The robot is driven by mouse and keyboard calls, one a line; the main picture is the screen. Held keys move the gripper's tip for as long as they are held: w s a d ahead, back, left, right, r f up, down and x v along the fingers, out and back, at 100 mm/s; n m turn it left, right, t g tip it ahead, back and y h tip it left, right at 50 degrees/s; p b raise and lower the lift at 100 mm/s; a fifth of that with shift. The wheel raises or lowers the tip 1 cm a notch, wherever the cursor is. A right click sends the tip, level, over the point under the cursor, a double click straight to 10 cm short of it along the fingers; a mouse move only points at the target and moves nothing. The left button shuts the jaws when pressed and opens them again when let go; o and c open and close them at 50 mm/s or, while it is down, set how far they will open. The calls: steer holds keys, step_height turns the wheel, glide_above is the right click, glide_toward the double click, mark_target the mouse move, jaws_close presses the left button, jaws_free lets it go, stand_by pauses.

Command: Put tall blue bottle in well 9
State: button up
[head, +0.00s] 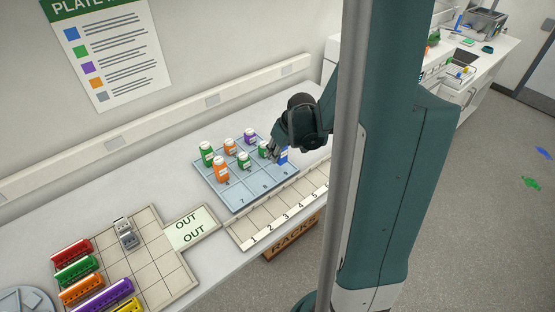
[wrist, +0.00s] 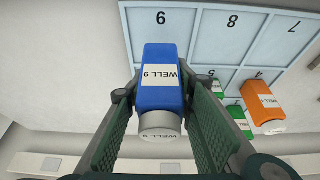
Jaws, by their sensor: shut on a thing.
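The tall blue bottle (wrist: 162,84) has a white cap and a label reading "WELL 9". My gripper (wrist: 158,100) is shut on it, with a finger on each side, in the wrist view. In the head view the blue bottle (head: 283,156) shows partly below my gripper (head: 275,152), at the right side of the blue-grey well tray (head: 237,207). In the wrist view the bottle's base end overlaps the compartment marked 9 (wrist: 195,20). I cannot tell whether the bottle touches the tray floor.
Orange (head: 221,170), green (head: 207,154) and purple (head: 249,136) bottles stand in other compartments of the tray. A numbered strip (head: 262,233) lies in front. A tile grid (head: 160,260) with coloured racks (head: 76,270) is at the left. Compartments 7 and 8 look empty.

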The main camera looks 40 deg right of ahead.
steer(key=shift+f, duration=2)
steer(key=shift+f+b, duration=0.2)
steer(key=shift+b, duration=0.2)
steer(key=o, duration=0.9)
steer(key=shift+r, duration=0.15)
steer(key=shift+r+p, duration=0.15)
steer(key=shift+p, duration=0.15)
steer(key=p+v, duration=0.1)
steer(key=v, duration=1)
steer(key=shift+s+r, duration=0.25)
steer(key=shift+r, duration=0.1)
